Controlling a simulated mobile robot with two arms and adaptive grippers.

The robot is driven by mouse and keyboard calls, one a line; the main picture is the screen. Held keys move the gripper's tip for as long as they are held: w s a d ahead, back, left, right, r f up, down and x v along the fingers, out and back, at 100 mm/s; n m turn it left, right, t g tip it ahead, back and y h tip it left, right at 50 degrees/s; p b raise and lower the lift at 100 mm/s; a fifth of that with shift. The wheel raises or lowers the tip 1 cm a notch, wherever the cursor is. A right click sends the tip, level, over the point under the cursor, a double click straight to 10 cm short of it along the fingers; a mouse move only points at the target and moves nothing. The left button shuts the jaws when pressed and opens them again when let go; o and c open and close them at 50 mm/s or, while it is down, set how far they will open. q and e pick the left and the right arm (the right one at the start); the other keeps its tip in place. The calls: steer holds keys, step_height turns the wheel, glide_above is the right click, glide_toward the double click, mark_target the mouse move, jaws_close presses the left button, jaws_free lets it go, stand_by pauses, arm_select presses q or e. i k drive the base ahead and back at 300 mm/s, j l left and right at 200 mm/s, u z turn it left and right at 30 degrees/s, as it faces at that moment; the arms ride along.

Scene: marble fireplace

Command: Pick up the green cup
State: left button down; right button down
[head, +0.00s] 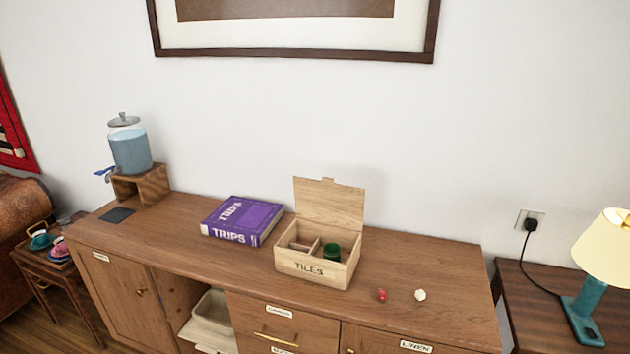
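A teal-green cup (41,239) sits on a saucer on the small side table (38,284) at the far left. A pink cup (60,250) stands close beside it, to its lower right. A dark green round object (332,252) stands inside the open wooden box marked TILES (315,274) on the sideboard; I cannot tell exactly what it is. Neither of my grippers is in view.
The wooden sideboard (420,264) holds a purple book (241,220), a water dispenser (130,150) on a stand, and small red (381,295) and white (420,295) objects. A compartment (178,290) in its front is open. A lamp (585,306) stands at right.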

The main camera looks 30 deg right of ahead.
mark_target(332, 251)
steer(key=i+l+z, duration=0.1)
steer(key=z, duration=0.3)
steer(key=i+z, duration=0.15)
steer(key=z, duration=0.2)
steer(key=i+z, duration=0.1)
steer(key=z, duration=0.3)
